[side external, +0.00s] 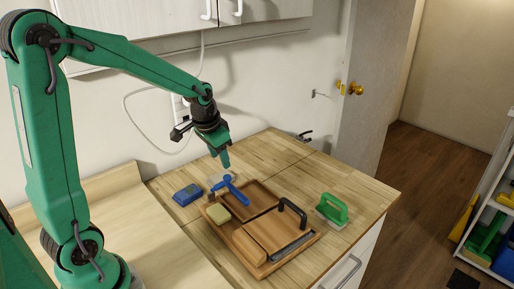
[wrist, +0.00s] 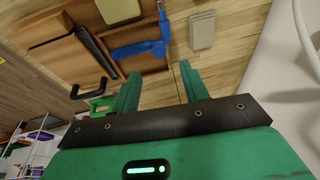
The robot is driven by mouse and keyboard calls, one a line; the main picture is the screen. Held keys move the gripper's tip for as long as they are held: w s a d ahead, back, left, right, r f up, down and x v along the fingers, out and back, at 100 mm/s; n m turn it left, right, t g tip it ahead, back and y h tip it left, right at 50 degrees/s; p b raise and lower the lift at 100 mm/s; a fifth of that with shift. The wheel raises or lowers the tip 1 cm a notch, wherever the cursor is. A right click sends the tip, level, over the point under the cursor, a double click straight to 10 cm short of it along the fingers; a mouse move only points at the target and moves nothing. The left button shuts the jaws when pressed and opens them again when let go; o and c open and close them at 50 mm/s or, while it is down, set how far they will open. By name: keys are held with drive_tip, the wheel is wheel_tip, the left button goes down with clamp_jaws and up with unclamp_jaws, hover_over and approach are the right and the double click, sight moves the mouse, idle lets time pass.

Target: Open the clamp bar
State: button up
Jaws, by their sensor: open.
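A wooden board with recesses (side external: 262,262) lies on the counter. A black bent handle (side external: 293,212) rises at its right side, seemingly part of the clamp bar; I cannot tell how the bar is fastened. In the wrist view a long dark bar (wrist: 96,52) crosses the board, with the bent handle (wrist: 88,92) near its lower end. A blue T-shaped piece (side external: 231,189) lies at the board's back left; it also shows in the wrist view (wrist: 140,48). My gripper (side external: 224,160) is open and empty above this piece, apart from the handle. Its fingers (wrist: 159,72) are spread.
A yellowish block (side external: 218,214) sits on the board's left part. A blue block (side external: 187,195) lies left of the board, and a green-handled tool (side external: 332,210) stands to its right. The wall is close behind. The counter's back right is mostly clear.

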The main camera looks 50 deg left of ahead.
drive_tip(key=shift+w, duration=0.2)
clamp_jaws()
drive_tip(key=w+f+m+g+h, duration=0.1)
drive_tip(key=w+g, duration=0.5)
drive_tip(key=w, duration=0.5)
drive_tip(key=shift+w+d+f, duration=0.25)
